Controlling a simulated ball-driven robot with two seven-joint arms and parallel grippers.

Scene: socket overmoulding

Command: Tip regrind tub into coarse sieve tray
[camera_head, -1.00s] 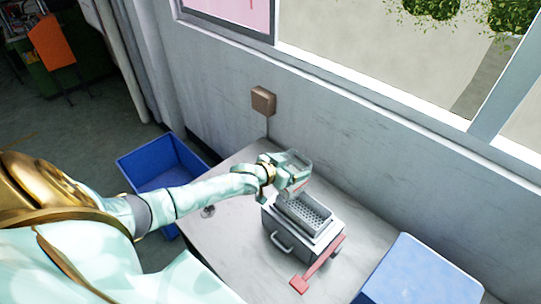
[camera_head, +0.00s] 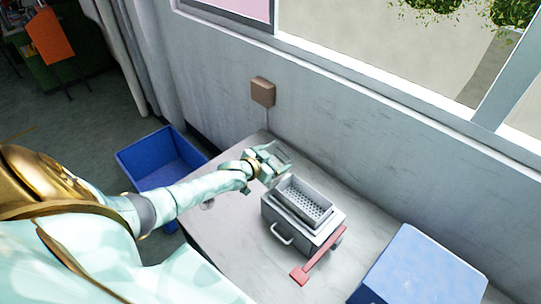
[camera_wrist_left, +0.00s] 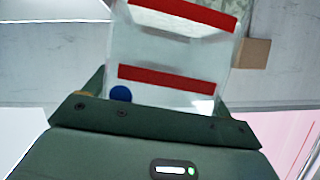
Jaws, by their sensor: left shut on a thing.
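The regrind tub (camera_head: 277,153) is a clear container, held above the table just beyond the back left end of the sieve. In the left wrist view the tub (camera_wrist_left: 165,95) shows two red bands and a blue dot; I cannot make out any contents. My left gripper (camera_head: 271,168) is shut on the tub. The coarse sieve tray (camera_head: 303,199) is a grey rectangular tray with a perforated floor, sitting on a grey box with a front handle. I see no material on the visible part of its floor. My right gripper is not in view.
A red long-handled tool (camera_head: 318,257) lies along the right side of the grey box. A blue box (camera_head: 422,272) stands at the table's right. A blue open bin (camera_head: 160,160) is on the floor at left. The wall and window run behind the table (camera_head: 240,240).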

